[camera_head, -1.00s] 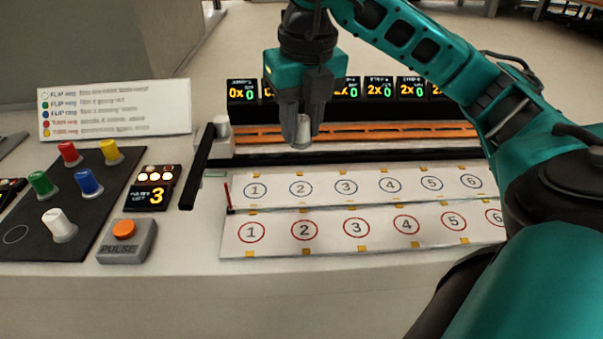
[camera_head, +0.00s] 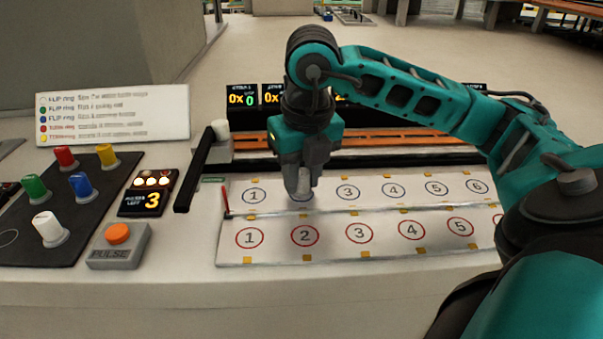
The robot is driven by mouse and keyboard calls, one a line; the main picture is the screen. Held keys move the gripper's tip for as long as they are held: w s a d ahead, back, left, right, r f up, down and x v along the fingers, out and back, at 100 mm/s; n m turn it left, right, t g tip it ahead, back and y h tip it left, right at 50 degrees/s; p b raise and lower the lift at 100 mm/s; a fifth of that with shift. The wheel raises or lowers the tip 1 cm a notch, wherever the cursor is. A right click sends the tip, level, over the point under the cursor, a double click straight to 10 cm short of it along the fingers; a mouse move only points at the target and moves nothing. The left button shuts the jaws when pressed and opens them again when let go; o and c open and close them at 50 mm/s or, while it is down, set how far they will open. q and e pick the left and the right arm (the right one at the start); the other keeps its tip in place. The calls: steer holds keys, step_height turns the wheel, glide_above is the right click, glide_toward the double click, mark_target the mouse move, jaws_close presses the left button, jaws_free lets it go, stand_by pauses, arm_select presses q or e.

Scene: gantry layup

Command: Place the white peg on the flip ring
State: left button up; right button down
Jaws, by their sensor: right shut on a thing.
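My right gripper (camera_head: 302,188) is shut on a white peg (camera_head: 303,183), mostly hidden between the fingers. It holds the peg low over the blue ring numbered 2 (camera_head: 302,198) in the upper row of the white board. I cannot tell whether the peg touches the board. Another white peg (camera_head: 48,228) stands on the dark mat at the left. My left gripper is not in view.
The dark mat (camera_head: 100,215) also holds red, yellow, green and blue pegs. An orange PULSE button (camera_head: 118,234) and a small display (camera_head: 150,201) stand beside it. A black bar (camera_head: 203,170) lies left of the board (camera_head: 275,258). Counter displays (camera_head: 242,98) stand behind.

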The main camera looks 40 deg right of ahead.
mark_target(306, 198)
steer(key=c, duration=0.9)
jaws_free()
steer(key=shift+f, duration=0.1)
steer(key=shift+o, duration=0.2)
steer(key=shift+r+p, duration=0.3)
steer(key=shift+r, duration=0.05)
arm_select(q)
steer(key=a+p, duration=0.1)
steer(key=p, duration=0.1)
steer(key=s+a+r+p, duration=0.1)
steer(key=p, duration=0.1)
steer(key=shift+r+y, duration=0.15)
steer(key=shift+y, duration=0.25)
arm_select(e)
step_height(306, 198, up, 12)
steer(key=s, duration=0.1)
steer(key=shift+s+a+f, duration=0.25)
steer(key=shift+s+a, duration=0.05)
steer(key=shift+s, duration=0.05)
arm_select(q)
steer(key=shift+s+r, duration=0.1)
arm_select(e)
steer(key=shift+s+a, duration=0.1)
